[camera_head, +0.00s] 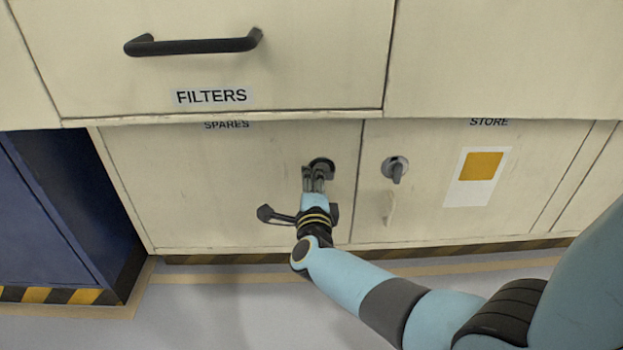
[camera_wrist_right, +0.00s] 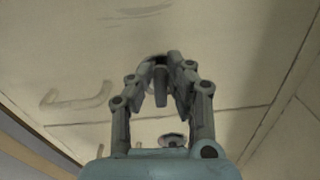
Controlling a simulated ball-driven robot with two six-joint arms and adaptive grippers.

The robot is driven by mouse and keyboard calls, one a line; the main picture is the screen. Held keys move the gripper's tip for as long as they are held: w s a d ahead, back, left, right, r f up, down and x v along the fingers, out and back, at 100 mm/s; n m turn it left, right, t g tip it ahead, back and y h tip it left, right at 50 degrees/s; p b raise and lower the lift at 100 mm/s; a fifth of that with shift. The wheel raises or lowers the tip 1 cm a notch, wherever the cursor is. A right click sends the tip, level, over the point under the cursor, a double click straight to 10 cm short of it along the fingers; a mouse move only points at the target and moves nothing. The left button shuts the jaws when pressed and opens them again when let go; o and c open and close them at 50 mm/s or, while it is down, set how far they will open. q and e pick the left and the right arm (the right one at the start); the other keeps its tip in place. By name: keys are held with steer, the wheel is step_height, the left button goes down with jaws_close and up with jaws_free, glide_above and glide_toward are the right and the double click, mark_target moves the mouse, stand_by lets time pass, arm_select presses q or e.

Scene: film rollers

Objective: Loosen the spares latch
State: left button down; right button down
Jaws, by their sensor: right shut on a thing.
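The spares latch (camera_head: 324,163) is a dark round fitting near the upper right corner of the door labelled SPARES (camera_head: 190,185). My right gripper (camera_head: 316,173) is at the latch, with its fingers shut on it and hiding much of it. In the right wrist view the gripper (camera_wrist_right: 161,68) closes around a grey latch tab (camera_wrist_right: 161,86) against the door face. The tab's exact angle is hard to tell. The door looks closed. My left gripper is not in view.
The STORE door (camera_head: 440,210) to the right has its own latch (camera_head: 396,169) and a yellow-and-white label (camera_head: 478,176). A FILTERS drawer (camera_head: 300,75) with a black handle (camera_head: 193,45) is above. A blue cabinet (camera_head: 45,220) stands at left.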

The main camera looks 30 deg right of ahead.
stand_by(0.3)
steer(key=c, duration=1.3)
jaws_free()
steer(key=v, duration=0.7)
steer(key=shift+s+a, duration=0.15)
steer(key=shift+s, duration=0.1)
steer(key=shift+f, duration=0.1)
